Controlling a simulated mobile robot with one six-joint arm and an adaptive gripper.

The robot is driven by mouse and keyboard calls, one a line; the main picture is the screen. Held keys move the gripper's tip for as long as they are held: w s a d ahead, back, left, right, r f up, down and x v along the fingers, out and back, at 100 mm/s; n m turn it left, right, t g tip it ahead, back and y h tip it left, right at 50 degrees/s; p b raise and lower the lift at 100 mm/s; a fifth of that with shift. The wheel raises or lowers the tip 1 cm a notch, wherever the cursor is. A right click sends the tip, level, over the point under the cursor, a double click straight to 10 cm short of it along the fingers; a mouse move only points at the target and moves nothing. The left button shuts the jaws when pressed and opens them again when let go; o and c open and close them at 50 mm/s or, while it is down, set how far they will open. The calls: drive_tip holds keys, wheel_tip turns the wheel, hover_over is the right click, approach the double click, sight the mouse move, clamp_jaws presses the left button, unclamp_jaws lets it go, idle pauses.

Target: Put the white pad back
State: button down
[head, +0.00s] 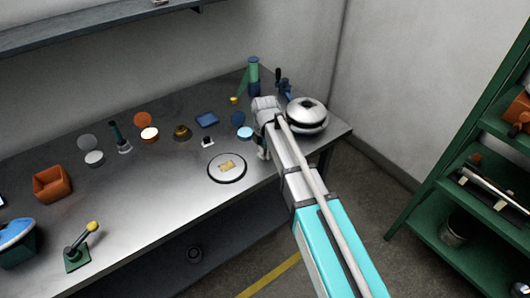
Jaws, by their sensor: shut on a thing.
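My gripper (262,152) points down over the right part of the steel bench (130,225), just right of a round white plate (227,168) with a dark rim and a yellow piece on it. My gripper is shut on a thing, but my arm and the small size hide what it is. I cannot single out the white pad for sure. A pale round disc (94,158) lies at the left with a grey disc (87,141) behind it. A cream-topped disc (149,134) stands before an orange disc (143,119).
A shiny domed metal vessel (307,113) stands close right of my wrist. A green cylinder (253,75), a light blue disc (245,133) and a blue block (206,119) are near. An orange bin (52,184) and a lever (80,248) stand left. The bench's front middle is clear.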

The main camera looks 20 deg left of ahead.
drive_tip(key=shift+f, duration=0.2)
drive_tip(key=shift+c, duration=1)
unclamp_jaws()
drive_tip(key=shift+r, duration=0.2)
wheel_tip(320, 180, up, 12)
drive_tip(key=p, duration=1.2)
drive_tip(key=s+d+m, duration=0.3)
drive_tip(key=d+m, duration=0.6)
drive_tip(key=d, duration=0.3)
drive_tip(key=s+d+m, duration=0.4)
drive_tip(key=d+m, duration=0.6)
drive_tip(key=d, duration=0.3)
drive_tip(key=s+d+m, duration=0.4)
drive_tip(key=d+m, duration=0.5)
drive_tip(key=d, duration=0.3)
drive_tip(key=shift+d, duration=0.2)
